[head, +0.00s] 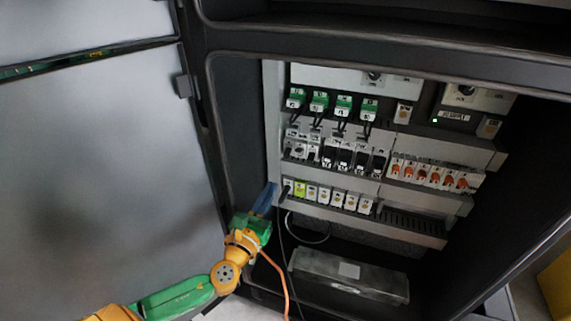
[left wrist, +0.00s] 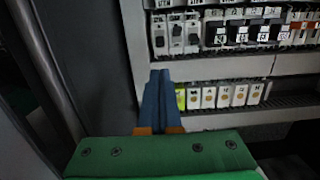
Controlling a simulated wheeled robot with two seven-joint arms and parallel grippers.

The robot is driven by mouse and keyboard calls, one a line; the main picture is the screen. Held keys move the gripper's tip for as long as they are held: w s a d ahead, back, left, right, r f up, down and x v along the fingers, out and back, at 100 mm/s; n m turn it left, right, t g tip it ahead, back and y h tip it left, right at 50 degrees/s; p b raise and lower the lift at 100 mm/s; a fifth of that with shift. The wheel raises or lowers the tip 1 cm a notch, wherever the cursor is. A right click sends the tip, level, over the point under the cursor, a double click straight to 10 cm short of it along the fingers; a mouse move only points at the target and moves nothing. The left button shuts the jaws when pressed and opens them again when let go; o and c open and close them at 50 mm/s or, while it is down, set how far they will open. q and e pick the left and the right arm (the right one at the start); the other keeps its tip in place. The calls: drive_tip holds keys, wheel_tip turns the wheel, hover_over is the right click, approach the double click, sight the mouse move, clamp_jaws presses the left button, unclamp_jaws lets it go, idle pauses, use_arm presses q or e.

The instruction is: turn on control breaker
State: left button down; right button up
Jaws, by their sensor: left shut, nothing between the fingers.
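The open cabinet holds rows of breakers. At the left of the middle row stand white breakers (head: 301,149) with dark levers; they show larger in the left wrist view (left wrist: 176,36). Black breakers (head: 352,160) sit right of them, also in the left wrist view (left wrist: 240,34). I cannot read which one is the control breaker. My left gripper (head: 272,188) is at the cabinet's left side, beside the lower row. Its blue fingers (left wrist: 159,75) are shut and empty, and in the left wrist view their tips appear just below the white breakers. My right gripper is out of view.
A lower row of white modules (head: 325,195) has a yellow-green one (head: 300,188) near its left end. Orange-marked modules (head: 430,176) are at the right, green plugs (head: 319,102) above. The grey cabinet door (head: 95,170) stands open left. A grey box (head: 348,276) lies below.

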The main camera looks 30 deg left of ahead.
use_arm(q)
drive_tip(key=x, duration=1)
